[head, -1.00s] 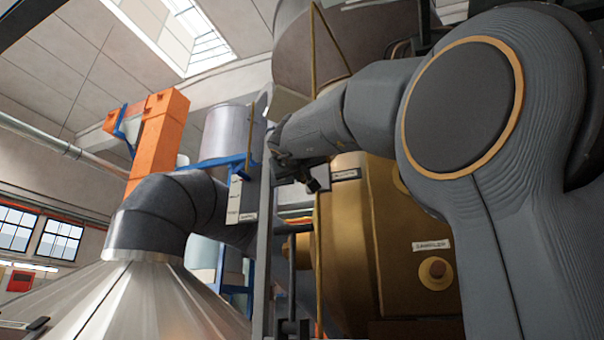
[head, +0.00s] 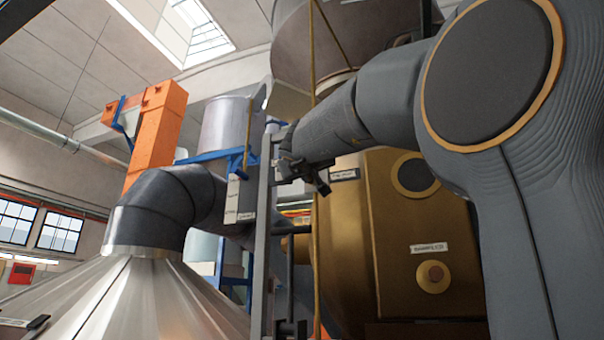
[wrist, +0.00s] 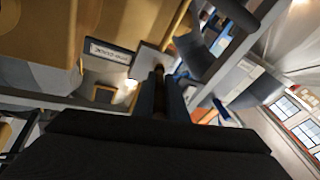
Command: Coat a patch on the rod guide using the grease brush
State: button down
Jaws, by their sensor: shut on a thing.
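My gripper (head: 280,158) is at the end of the grey arm, in the middle of the head view. It is close to a tall grey upright (head: 262,240); I cannot tell whether they touch. In the wrist view my gripper (wrist: 160,84) is shut on a slim brown piece, the grease brush (wrist: 159,90), pointing away from the camera. The fingers hide much of the brush, and its bristles are not clear. A pale plate (wrist: 150,60) shows near its tip. No part is clearly readable as the rod guide.
A large brass-coloured housing (head: 345,260) stands right of the upright. A thin yellow rod (head: 317,240) runs vertically between them. A grey elbow duct (head: 150,205) rises from a metal cone (head: 130,295) at left. White label strips (head: 233,200) hang just left of the upright.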

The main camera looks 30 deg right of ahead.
jog(key=shift+s+d+p, duration=0.45)
jog(key=shift+s, duration=0.1)
jog(key=shift+s+d+r+p, duration=0.75)
jog(key=shift+s+d, duration=0.5)
jog(key=shift+s, duration=0.2)
jog(key=shift+w+a+r, duration=0.65)
jog(key=shift+w+a, duration=1.75)
jog(key=shift+w, duration=0.7)
jog(key=s+d, duration=0.4)
jog(key=s, duration=0.2)
jog(key=shift+d, duration=0.4)
jog(key=shift+s+a, duration=0.1)
jog(key=shift+s, duration=0.05)
jog(key=shift+s+a+b, duration=0.45)
jog(key=shift+s+a, duration=0.45)
jog(key=shift+a, duration=0.25)
jog(key=shift+s+a+b, duration=0.45)
jog(key=shift+s+a, duration=0.45)
jog(key=shift+a, duration=0.25)
